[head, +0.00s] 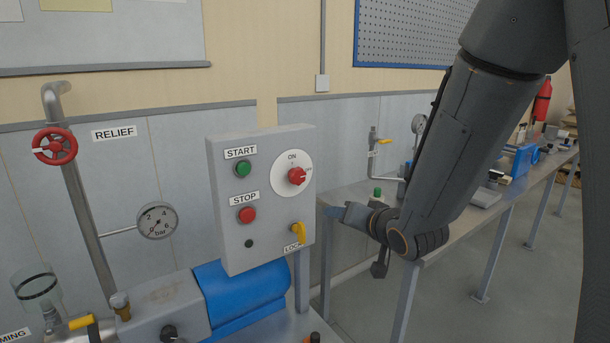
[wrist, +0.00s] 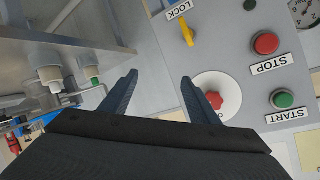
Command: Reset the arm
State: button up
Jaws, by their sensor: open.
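My arm reaches in from the upper right of the head view, bent at the elbow. My gripper (head: 335,211) points left, just right of the grey control panel (head: 262,215). In the wrist view my gripper (wrist: 159,82) shows two dark blue fingers spread apart with nothing between them. The panel appears upside down there, with the red rotary knob (wrist: 215,99) partly behind the right finger. The gripper looks apart from the panel, but the exact gap is hard to tell.
The panel carries a green START button (head: 243,169), a red STOP button (head: 247,215), a red rotary switch (head: 297,176) and a yellow LOCK lever (head: 299,233). A blue motor (head: 240,293) sits below. A workbench (head: 480,209) with equipment runs behind my arm. Floor shows at the right.

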jog(key=s+d+f+g+h, duration=0.4)
jog(key=s+d+f+g, duration=0.3)
jog(key=s, duration=0.4)
jog(key=s+d+f+n+g, duration=0.1)
jog(key=s+f+n+g, duration=0.1)
jog(key=s, duration=1.2)
jog(key=f+g, duration=0.1)
jog(key=g, duration=0.1)
jog(key=shift+d+g+h, duration=0.3)
jog(key=shift+d+g, duration=0.1)
jog(key=shift+w, duration=0.1)
